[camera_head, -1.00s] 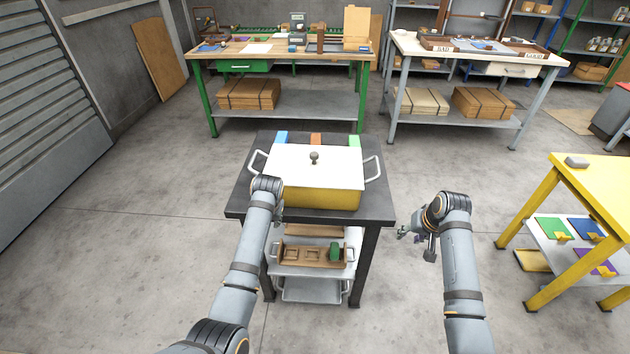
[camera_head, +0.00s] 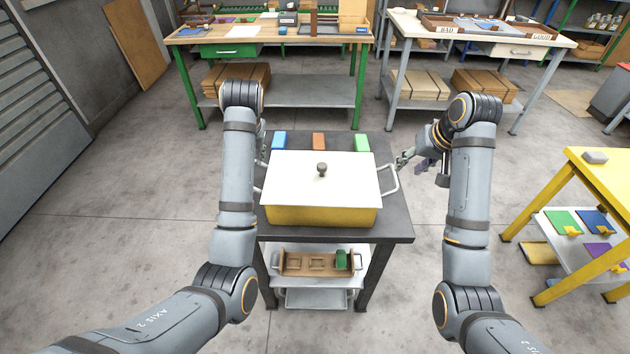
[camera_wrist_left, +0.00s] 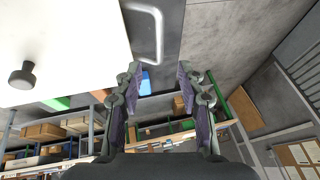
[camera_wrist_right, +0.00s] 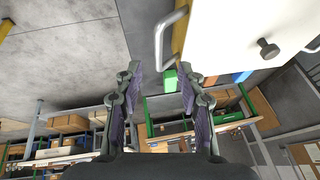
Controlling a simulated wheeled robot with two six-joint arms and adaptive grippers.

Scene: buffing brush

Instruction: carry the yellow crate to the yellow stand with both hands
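The yellow crate (camera_head: 320,216) with a white lid (camera_head: 300,180) and a dark knob stands on a dark-topped table (camera_head: 392,226). A pale loop handle (camera_head: 392,182) sticks out on its right side. My right gripper (camera_head: 404,160) is open just beyond that handle; in the right wrist view the handle (camera_wrist_right: 163,52) lies ahead between the open fingers (camera_wrist_right: 158,78). My left gripper is mostly hidden by its arm in the head view. In the left wrist view its fingers (camera_wrist_left: 160,76) are open, with the left handle (camera_wrist_left: 158,32) just ahead. The yellow stand (camera_head: 590,172) is at the right.
Blue (camera_head: 279,141), orange (camera_head: 319,141) and green (camera_head: 361,142) blocks lie behind the crate. A wooden tray (camera_head: 300,266) sits on the shelf below. A small grey object (camera_head: 595,157) lies on the stand. Clear floor (camera_head: 455,260) separates table and stand; workbenches stand behind.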

